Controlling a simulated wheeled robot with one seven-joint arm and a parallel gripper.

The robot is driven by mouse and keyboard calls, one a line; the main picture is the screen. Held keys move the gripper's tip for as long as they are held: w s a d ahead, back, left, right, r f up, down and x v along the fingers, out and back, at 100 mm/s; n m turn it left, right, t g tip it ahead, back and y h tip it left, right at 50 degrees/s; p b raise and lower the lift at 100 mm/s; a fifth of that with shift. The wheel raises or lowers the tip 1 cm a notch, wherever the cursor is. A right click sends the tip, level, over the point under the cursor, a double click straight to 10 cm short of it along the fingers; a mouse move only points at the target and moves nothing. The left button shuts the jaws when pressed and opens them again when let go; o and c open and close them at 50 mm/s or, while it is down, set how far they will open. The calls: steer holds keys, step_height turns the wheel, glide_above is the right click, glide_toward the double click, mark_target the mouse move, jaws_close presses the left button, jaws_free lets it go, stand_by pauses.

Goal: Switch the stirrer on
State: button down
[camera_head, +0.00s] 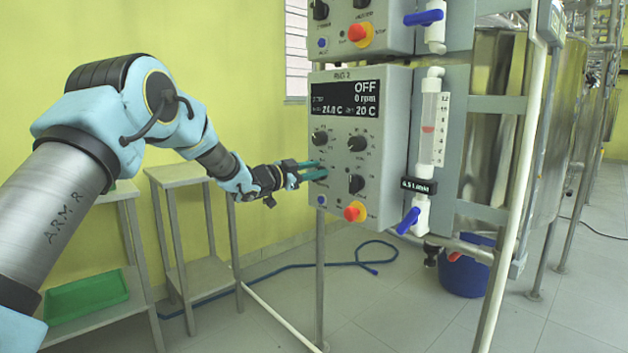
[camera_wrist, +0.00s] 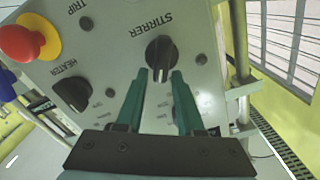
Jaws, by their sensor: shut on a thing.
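The reactor control box (camera_head: 390,80) has a black display (camera_head: 348,98) reading OFF and 0 rpm, with 24.0 C and 20 C below. The black stirrer knob (camera_wrist: 160,52) is under the upside-down STIRRER label in the wrist view. My gripper (camera_head: 320,169), with green fingers, reaches the lower left of the panel from the left. In the wrist view my gripper (camera_wrist: 161,75) is shut on the stirrer knob, one fingertip on each side. The knob's pointer position is hard to read; in the head view the fingers cover the knob.
The heater knob (camera_wrist: 73,93) and the red stop button (camera_wrist: 20,42) on a yellow base sit beside the stirrer knob. A glass flowmeter with a blue valve (camera_head: 409,221) hangs right of the box. Stools, a green tray (camera_head: 87,296) and a blue hose (camera_head: 300,267) are below.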

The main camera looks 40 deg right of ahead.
steer(key=shift+s+a+f+m+b, duration=0.1)
steer(key=shift+f+m+b, duration=0.2)
steer(key=shift+m+b, duration=0.8)
steer(key=shift+s+f+m+b, duration=0.1)
steer(key=shift+f+m+b, duration=0.25)
steer(key=shift+m+b, duration=0.7)
steer(key=shift+a+f+m+b, duration=0.1)
steer(key=shift+f+m+b, duration=0.2)
steer(key=shift+m+b, duration=0.75)
steer(key=shift+w+r, duration=0.1)
steer(key=c, duration=0.8)
jaws_free()
steer(key=shift+c, duration=0.2)
steer(key=shift+o, duration=0.3)
steer(key=shift+d+r, duration=0.15)
steer(key=shift+s+r, duration=0.15)
steer(key=shift+s, duration=0.05)
steer(key=a, duration=1.1)
steer(key=shift+w+b, duration=0.3)
steer(key=shift+w, duration=0.1)
